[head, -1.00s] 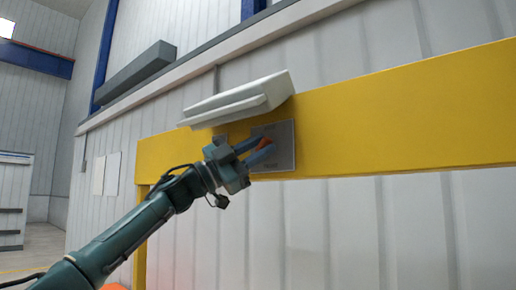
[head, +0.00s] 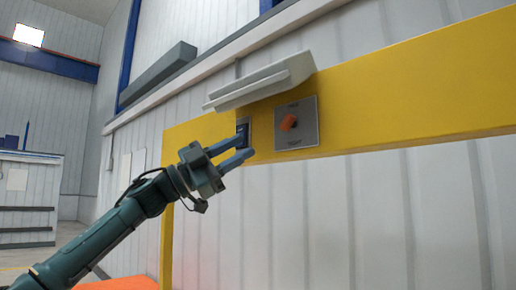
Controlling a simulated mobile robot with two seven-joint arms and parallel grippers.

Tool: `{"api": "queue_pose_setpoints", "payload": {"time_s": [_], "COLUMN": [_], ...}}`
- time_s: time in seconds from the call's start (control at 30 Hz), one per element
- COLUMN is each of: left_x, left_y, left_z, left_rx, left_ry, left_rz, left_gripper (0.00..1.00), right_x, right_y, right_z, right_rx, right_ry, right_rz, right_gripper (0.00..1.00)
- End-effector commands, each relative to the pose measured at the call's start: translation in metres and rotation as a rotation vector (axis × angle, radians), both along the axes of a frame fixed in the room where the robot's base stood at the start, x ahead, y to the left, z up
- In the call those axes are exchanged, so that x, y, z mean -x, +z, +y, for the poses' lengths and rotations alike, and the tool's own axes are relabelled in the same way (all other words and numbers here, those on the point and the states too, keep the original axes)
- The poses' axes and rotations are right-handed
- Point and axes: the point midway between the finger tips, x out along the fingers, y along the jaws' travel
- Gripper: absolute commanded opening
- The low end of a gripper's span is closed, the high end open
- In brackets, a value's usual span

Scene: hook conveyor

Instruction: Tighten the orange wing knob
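The orange wing knob (head: 289,122) sits on a square grey plate (head: 309,134) fixed to a yellow beam. The plate has small lettering above and below the knob, too small to read surely. The knob looks tilted. My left gripper (head: 247,146) is to the left of the knob and a little lower, apart from it. Its two blue-grey fingers are spread with nothing visible between them. My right gripper is not in view.
A pale hood (head: 262,84) juts out above the plate. A small dark panel (head: 243,131) sits on the yellow beam (head: 400,100) left of the plate, partly behind my fingers. An orange surface (head: 120,284) shows at the bottom left.

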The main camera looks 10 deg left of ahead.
Motion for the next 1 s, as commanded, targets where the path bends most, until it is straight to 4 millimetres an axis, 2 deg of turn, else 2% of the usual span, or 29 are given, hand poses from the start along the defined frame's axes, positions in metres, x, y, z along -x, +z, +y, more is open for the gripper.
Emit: {"api": "queue_pose_setpoints", "payload": {"time_s": [0.13,0.47,0.57,0.63,0.67,0.77,0.9,0.97,1.0], "left_x": [0.004,0.005,0.003,-0.004,-0.009,-0.027,-0.049,-0.054,-0.056], "left_y": [-0.008,-0.009,-0.013,-0.027,-0.036,-0.081,-0.165,-0.203,-0.229], "left_z": [0.012,0.014,0.012,0.006,0.002,-0.014,-0.035,-0.04,-0.042], "left_rx": [0.0,0.001,0.005,0.019,0.03,0.086,0.181,0.216,0.236], "left_ry": [-0.001,-0.001,0.0,0.007,0.013,0.045,0.14,0.188,0.225], "left_rz": [0.001,0.0,0.007,0.027,0.04,0.112,0.257,0.33,0.381], "left_gripper": [0.33,0.33,0.41,0.47,0.49,0.56,0.56,0.56,0.56], "right_x": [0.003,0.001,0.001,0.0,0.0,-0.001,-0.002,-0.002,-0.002], "right_y": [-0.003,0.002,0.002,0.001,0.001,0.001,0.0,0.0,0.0], "right_z": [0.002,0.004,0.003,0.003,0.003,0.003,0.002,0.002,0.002], "right_rx": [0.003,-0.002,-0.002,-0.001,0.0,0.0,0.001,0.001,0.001], "right_ry": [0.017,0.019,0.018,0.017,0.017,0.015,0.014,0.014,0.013], "right_rz": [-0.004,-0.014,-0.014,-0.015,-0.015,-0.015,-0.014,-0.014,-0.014], "right_gripper": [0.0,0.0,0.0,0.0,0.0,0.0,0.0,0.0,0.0]}}
